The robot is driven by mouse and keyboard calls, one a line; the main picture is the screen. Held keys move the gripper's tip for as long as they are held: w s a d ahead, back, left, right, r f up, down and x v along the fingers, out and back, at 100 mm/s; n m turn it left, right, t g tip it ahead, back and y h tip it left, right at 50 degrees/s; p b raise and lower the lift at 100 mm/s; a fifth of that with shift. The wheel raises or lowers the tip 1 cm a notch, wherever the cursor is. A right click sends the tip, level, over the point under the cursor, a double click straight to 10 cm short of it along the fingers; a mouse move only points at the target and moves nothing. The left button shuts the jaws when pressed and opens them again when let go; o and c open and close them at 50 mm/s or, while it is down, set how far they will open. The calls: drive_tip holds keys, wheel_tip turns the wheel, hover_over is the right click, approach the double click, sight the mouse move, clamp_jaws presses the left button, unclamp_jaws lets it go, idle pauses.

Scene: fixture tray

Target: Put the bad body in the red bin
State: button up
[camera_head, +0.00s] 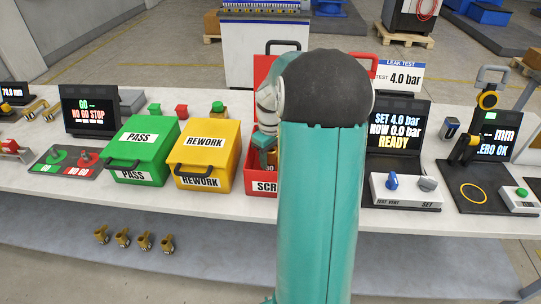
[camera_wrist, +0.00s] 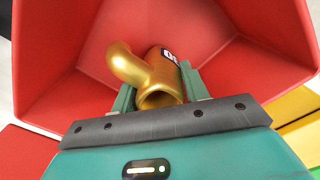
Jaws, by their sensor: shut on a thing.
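The red bin (camera_head: 262,182), its label starting "SCR", stands open on the bench, mostly hidden behind my arm. Its red inner walls (camera_wrist: 60,60) fill much of the wrist view. My gripper (camera_wrist: 157,95) is shut on a brass body (camera_wrist: 128,66), a branched pipe piece with a dark label bearing white characters. The body is over or inside the mouth of the bin; I cannot tell whether it touches the bin's floor. In the head view my gripper (camera_head: 265,150) is partly hidden at the bin.
The closed yellow REWORK bin (camera_head: 207,150) stands directly left of the red bin, with the closed green PASS bin (camera_head: 140,145) beyond it. The leak test station (camera_head: 405,190) is at right. Several brass bodies (camera_head: 143,242) lie on the lower shelf.

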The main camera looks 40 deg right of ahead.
drive_tip(key=shift+f, duration=0.45)
drive_tip(key=o, duration=1.9)
drive_tip(key=shift+f, duration=0.1)
drive_tip(key=shift+c, duration=0.2)
wheel_tip(320, 180, up, 13)
drive_tip(key=shift+s, duration=0.15)
idle(0.5)
